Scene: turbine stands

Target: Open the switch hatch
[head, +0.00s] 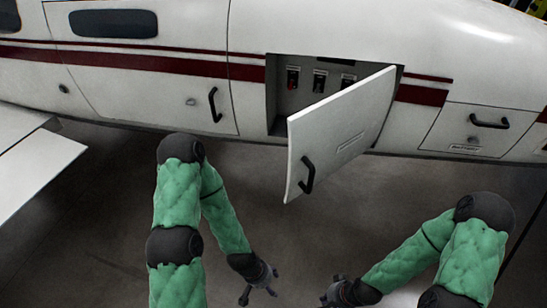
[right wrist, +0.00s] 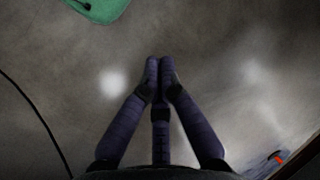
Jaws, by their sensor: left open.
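The white switch hatch door (head: 343,130) stands swung outward from the aircraft's side, hinged at its right edge. Its black handle (head: 307,175) is near the free lower left edge.
The white fuselage (head: 190,35) with a dark red stripe spans the back. A closed door with a black handle (head: 213,105) is left of the hatch; another closed panel (head: 482,130) is right. A wing (head: 35,170) juts in at left. The floor (head: 330,235) below is clear.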

